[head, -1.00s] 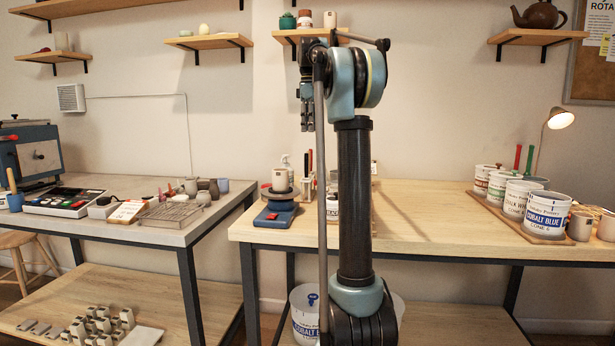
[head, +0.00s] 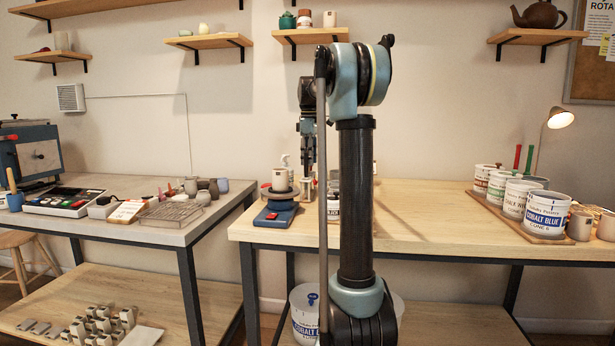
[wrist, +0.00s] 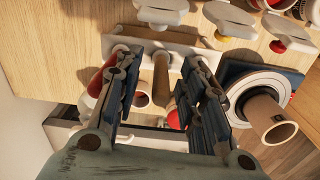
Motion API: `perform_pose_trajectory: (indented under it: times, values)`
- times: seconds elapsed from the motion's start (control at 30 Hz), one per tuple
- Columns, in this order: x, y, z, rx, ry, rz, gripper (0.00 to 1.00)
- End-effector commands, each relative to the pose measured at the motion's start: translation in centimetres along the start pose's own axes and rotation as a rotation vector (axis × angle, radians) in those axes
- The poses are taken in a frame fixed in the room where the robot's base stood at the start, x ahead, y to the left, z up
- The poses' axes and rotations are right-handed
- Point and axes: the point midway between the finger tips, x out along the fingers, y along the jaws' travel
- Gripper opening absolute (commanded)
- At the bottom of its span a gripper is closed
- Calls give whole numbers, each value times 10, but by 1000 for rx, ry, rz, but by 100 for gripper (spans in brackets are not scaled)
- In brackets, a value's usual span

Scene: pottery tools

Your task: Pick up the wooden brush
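My gripper (wrist: 158,62) is open, its two dark blue-grey fingers spread apart in the wrist view. A tan wooden handle (wrist: 161,78), likely the wooden brush, stands in a pale rack (wrist: 150,42) between the fingers, with visible gaps on both sides. Its lower end is hidden. Red-handled tools (wrist: 98,80) stand beside the left finger and near the right finger. In the head view my gripper (head: 307,160) points down over the back left of the middle table, and the brush cannot be made out there.
A blue scale (head: 276,216) with a cup (head: 280,180) on it stands close beside my gripper; the scale also shows in the wrist view (wrist: 232,72). White bottles (wrist: 162,10) stand near the rack. The table's middle is clear. Glaze buckets (head: 547,214) stand at the right.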

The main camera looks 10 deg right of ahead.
Motion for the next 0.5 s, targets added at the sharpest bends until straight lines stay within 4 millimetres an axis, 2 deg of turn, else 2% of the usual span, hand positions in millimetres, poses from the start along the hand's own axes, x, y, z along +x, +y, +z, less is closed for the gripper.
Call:
perform_pose_trajectory:
  times: [0.2, 0.5]
  values:
    - [27, -1, -1, 0, 0, 0, 37]
    - [32, -1, -1, 0, 0, 0, 37]
